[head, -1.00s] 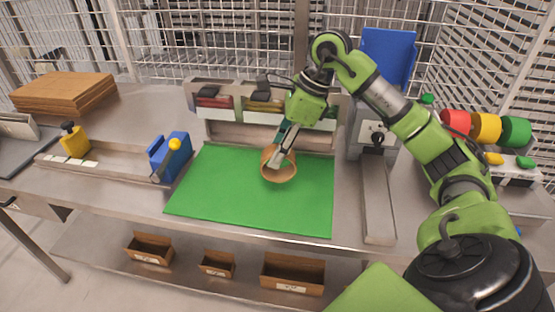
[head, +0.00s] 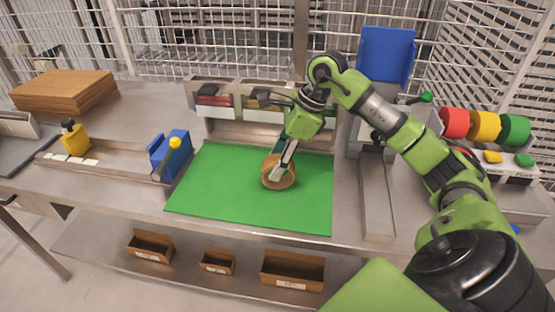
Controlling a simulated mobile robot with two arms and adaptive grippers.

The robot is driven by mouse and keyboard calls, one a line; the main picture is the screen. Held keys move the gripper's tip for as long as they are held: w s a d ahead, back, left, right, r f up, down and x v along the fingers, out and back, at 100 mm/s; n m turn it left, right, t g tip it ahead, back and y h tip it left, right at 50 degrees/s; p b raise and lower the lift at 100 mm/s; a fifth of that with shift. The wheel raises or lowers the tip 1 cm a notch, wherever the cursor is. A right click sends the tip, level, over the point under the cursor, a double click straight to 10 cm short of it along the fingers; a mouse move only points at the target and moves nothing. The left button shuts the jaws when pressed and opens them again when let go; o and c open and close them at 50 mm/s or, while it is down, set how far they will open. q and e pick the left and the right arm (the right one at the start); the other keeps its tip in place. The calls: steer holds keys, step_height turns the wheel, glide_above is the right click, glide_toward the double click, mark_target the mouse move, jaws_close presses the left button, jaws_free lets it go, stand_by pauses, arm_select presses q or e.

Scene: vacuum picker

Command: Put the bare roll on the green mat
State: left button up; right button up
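The bare roll, a brown ring (head: 268,181), is on the green mat (head: 215,195), right of the mat's middle. It looks close to flat on the mat. My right gripper (head: 277,175) reaches down from above with its fingers at the roll's wall and opening. The fingers overlap the roll, and I cannot tell whether they grip its wall or are apart from it. The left gripper is not in view.
A blue and yellow tape dispenser (head: 172,155) stands left of the mat. A metal bar (head: 377,200) lies to its right. Red, yellow and green rolls (head: 485,127) stand at the far right. Cardboard (head: 65,90) is stacked at back left. Small brown boxes (head: 292,283) sit below.

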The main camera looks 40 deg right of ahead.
steer(key=shift+r, duration=0.15)
steer(key=shift+r, duration=0.25)
steer(key=v, duration=1.1)
steer(key=shift+s+r, duration=0.2)
steer(key=shift+r, duration=0.1)
steer(key=shift+d, duration=0.1)
